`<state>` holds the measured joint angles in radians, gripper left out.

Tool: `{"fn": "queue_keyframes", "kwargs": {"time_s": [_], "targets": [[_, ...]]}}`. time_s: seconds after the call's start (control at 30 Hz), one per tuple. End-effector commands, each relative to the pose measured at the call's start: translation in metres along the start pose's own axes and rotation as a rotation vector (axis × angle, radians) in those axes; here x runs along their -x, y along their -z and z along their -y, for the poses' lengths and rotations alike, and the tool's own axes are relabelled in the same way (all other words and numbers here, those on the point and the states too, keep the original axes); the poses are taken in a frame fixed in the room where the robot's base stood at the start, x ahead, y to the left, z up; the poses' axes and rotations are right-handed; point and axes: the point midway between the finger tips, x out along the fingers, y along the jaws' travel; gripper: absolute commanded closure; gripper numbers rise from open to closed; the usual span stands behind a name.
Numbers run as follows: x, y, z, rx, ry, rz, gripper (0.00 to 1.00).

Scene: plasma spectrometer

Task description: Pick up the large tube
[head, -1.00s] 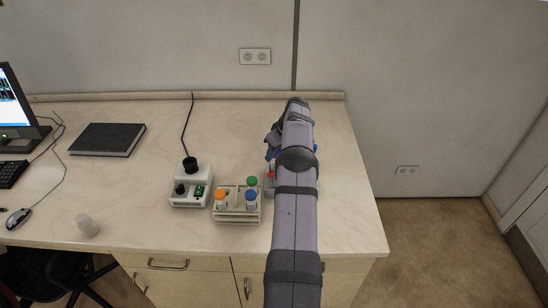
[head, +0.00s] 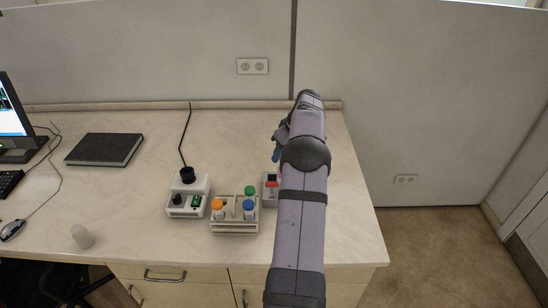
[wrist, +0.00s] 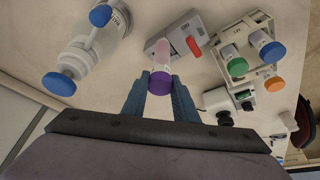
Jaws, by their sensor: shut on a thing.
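In the wrist view, my gripper (wrist: 160,88) is shut on a tube with a purple cap (wrist: 159,83) and a pinkish translucent body (wrist: 162,54). The blue fingers are on either side of the cap. The tube's body appears in front of a grey device with a red switch (wrist: 184,36); I cannot tell whether they touch. In the head view, part of a blue finger (head: 276,153) shows left of my arm, and the held tube is hidden.
A white rack (head: 234,228) holds tubes with orange, green and blue caps. Left of it stands a white device with a black top (head: 187,198). The grey device (head: 269,190) is right of the rack. A blue-capped vessel (wrist: 84,49) is at upper left in the wrist view.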

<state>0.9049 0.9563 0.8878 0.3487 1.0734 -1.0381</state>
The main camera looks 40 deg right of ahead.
Motion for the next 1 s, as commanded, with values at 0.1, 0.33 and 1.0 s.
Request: {"fn": "queue_keyframes", "kwargs": {"time_s": [0.1,0.33,1.0], "targets": [[0.002,-0.028,-0.001,-0.003,-0.003,-0.003,1.0],[0.027,-0.086,-0.001,-0.005,-0.004,-0.002,1.0],[0.094,-0.232,0.001,-0.002,-0.001,-0.001,1.0]]}}
